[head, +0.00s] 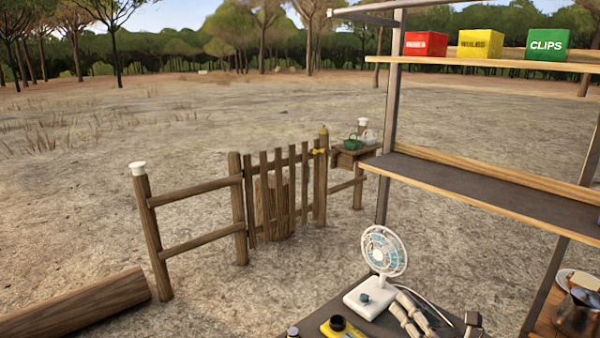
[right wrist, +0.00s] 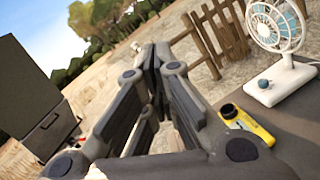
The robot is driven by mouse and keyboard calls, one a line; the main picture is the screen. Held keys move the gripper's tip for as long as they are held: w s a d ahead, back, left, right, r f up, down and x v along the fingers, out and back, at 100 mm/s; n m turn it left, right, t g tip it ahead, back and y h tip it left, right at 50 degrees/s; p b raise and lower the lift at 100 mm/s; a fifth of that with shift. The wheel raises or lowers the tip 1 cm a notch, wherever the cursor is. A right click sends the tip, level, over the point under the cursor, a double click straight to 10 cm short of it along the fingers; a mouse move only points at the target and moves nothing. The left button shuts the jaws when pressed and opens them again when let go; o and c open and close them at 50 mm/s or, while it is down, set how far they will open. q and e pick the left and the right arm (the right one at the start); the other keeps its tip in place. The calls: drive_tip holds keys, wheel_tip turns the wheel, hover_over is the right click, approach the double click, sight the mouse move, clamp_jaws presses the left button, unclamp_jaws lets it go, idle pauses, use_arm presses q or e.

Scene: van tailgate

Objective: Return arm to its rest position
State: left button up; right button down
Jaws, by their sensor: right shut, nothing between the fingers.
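My right gripper (right wrist: 150,55) fills the middle of the right wrist view. Its dark, jointed fingers are together at the tips with nothing between them. It is in the air, left of a yellow tool with a black round part (right wrist: 245,125) on the dark tabletop. In the head view, only a small dark piece at the bottom edge, left of the yellow tool (head: 343,328), may be this gripper; I cannot tell. My left gripper is not in view.
A white fan (head: 383,250) stands on the dark tabletop, with beige segmented objects (head: 412,312) to its right. A shelf unit (head: 480,195) carrying red, yellow and green boxes rises at right. A wooden fence (head: 195,190) and log (head: 75,305) are beyond. A dark cabinet (right wrist: 30,95) stands left.

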drive_tip(key=s+d+f+m+g+h, duration=0.2)
drive_tip(key=s+d+f+m+h, duration=0.4)
drive_tip(key=m, duration=0.7)
drive_tip(key=s+d+f+m+g+h, duration=0.1)
drive_tip(key=s+d+f+m+h, duration=0.15)
drive_tip(key=s+m+h, duration=0.75)
drive_tip(key=s+a+f+m+g+y, duration=0.4)
drive_tip(key=s+a+f+m+g, duration=0.15)
drive_tip(key=s, duration=0.25)
drive_tip(key=s+a+f+m+g+y, duration=0.4)
drive_tip(key=s+a+f+m+g, duration=0.15)
drive_tip(key=s+m, duration=0.2)
wheel_tip(320, 180, down, 27)
drive_tip(key=s+d+n, duration=0.1)
drive_tip(key=s+d+f+g+b, duration=0.1)
drive_tip(key=s+d+f+g, duration=0.1)
drive_tip(key=s+f, duration=1.5)
drive_tip(key=shift+s+d+f+n+h, duration=0.3)
drive_tip(key=shift+d+h, duration=0.1)
drive_tip(key=shift+d, duration=0.2)
